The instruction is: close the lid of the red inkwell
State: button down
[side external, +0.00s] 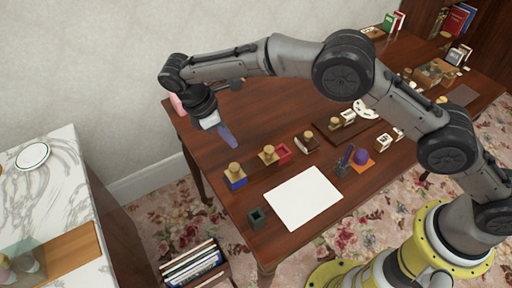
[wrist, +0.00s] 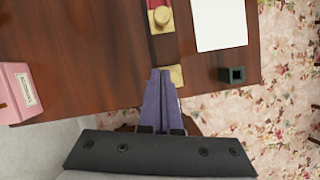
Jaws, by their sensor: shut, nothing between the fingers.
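The red inkwell (side external: 284,152) stands on the wooden desk in the side external view. Its gold lid with a round knob (side external: 267,153) sits to the left of the red body, off to one side, leaving red showing. In the wrist view the knobbed gold lid (wrist: 162,17) is at the top, with a little red beside it. My gripper (side external: 231,144) has purple fingers, shut and empty, above the desk near the blue inkwell. In the wrist view my gripper (wrist: 160,71) points up the picture, apart from the red inkwell.
A blue inkwell (side external: 236,182) with a gold lid stands nearer the desk's left edge; my fingers partly hide its lid in the wrist view. A dark inkwell (side external: 309,142) stands to the right. White paper (side external: 303,197), a green holder (side external: 257,217) and a pink box (wrist: 14,92) are nearby.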

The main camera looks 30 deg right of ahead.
aim_at(263, 157)
jog(key=x, duration=0.7)
jog(key=shift+d, duration=0.1)
jog(key=d, duration=0.2)
jog(key=shift+s+d, duration=0.35)
jog(key=shift+d, duration=0.05)
jog(key=shift+s+d, duration=0.15)
jog(key=shift+d, duration=0.4)
jog(key=shift+d, duration=0.1)
jog(key=d, duration=0.5)
